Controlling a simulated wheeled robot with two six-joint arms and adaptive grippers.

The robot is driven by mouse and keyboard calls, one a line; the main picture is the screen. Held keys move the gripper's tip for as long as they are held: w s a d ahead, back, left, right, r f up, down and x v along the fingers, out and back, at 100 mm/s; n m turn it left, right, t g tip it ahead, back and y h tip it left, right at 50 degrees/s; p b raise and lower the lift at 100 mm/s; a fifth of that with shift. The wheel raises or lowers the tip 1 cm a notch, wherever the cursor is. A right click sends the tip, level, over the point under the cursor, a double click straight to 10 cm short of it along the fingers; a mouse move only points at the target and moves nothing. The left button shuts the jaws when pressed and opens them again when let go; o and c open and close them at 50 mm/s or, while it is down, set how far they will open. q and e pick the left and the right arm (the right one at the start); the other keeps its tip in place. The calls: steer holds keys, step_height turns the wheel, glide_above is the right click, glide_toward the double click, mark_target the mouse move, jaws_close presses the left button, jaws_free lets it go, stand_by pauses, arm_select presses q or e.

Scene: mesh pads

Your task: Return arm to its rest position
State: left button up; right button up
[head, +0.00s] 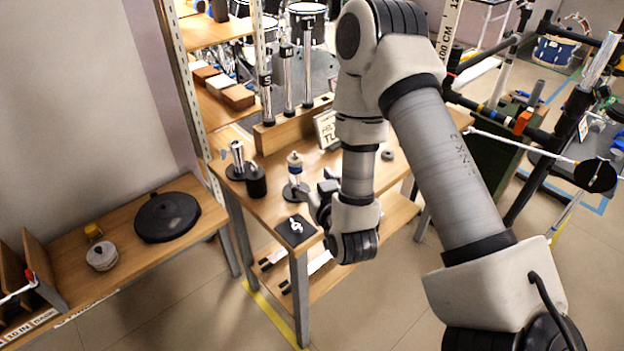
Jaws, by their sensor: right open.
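My right arm (445,165) comes in from the lower right, bends at a high elbow and hangs down over the front of the wooden table (275,205). Its gripper (312,196) is small and partly hidden by my wrist; it is open, and I see nothing held in it. My left gripper is not in view.
A black cylinder (256,182) and a metal-topped stand (237,155) stand left of the gripper. Behind is a wooden rack with tall metal tubes (287,70). A side bench at left holds a black disc (167,216). Poles and drum gear crowd the right; floor in front is clear.

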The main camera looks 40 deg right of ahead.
stand_by(0.3)
steer(key=s+a+f+g, duration=0.1)
steer(key=f, duration=0.3)
steer(key=s+a+f+n+g+y, duration=0.1)
steer(key=s+a+f, duration=0.1)
steer(key=f, duration=0.2)
steer(key=s+a+f+n+g+y, duration=0.1)
steer(key=s+f, duration=0.1)
steer(key=f, duration=0.2)
steer(key=shift+s+a+f, duration=0.1)
steer(key=shift+a+f, duration=0.05)
steer(key=shift+f, duration=0.05)
steer(key=s+a+f+g+y, duration=0.1)
steer(key=s+a+f+g, duration=0.2)
steer(key=s+f+g, duration=0.3)
steer(key=s+a+f+n+g+y, duration=0.1)
steer(key=s+f+g, duration=0.5)
steer(key=s, duration=0.8)
steer(key=shift+a+f+y, duration=0.5)
steer(key=shift+a+f, duration=0.35)
steer(key=shift+a, duration=0.05)
